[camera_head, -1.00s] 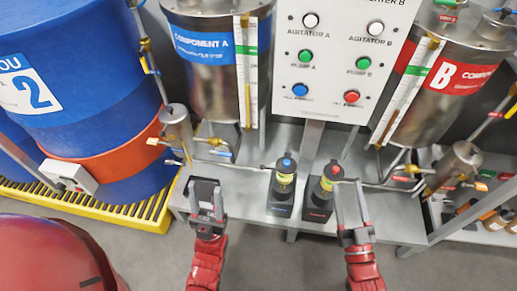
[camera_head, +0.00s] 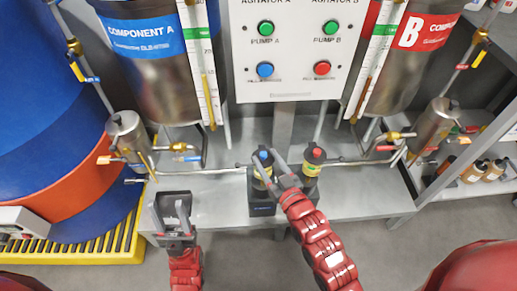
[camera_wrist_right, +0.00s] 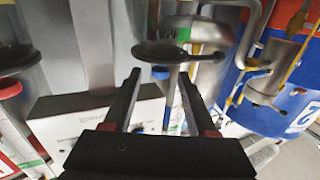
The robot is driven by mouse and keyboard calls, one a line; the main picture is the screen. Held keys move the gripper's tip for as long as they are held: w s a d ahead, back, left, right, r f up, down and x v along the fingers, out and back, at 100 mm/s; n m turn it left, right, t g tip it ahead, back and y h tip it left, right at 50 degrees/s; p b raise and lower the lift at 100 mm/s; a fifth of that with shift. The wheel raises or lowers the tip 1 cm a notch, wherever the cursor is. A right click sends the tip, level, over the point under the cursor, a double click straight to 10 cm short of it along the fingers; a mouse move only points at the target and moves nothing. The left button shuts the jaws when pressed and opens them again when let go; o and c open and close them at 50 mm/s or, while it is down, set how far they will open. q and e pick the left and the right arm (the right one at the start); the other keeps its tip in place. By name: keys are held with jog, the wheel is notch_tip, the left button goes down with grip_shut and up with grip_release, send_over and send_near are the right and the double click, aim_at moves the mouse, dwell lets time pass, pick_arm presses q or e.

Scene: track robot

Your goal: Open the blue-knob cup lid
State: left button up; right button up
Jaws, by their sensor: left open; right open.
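The blue-knob cup (camera_head: 262,182) stands upright on the grey bench, with its blue knob (camera_head: 263,154) on top. In the right wrist view, which looks upside down, the blue knob (camera_wrist_right: 160,73) sits against a dark round lid (camera_wrist_right: 165,52). My right gripper (camera_head: 266,160) is open at the top of this cup. The right wrist view shows the blue knob between the open fingertips (camera_wrist_right: 158,76); whether they touch it I cannot tell. My left gripper (camera_head: 170,206) is open and empty over the bench's left front edge.
A red-knob cup (camera_head: 313,168) stands close to the right of the blue-knob cup. A button panel (camera_head: 290,85) and metal tanks stand behind. Pipes and valves flank the cups. The bench (camera_head: 365,190) is clear at right front.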

aim_at(259, 151)
jog(key=x, duration=0.5)
jog(key=shift+w+a+b, duration=0.15)
jog(key=shift+w+b, duration=0.2)
grip_shut()
dwell(1.1)
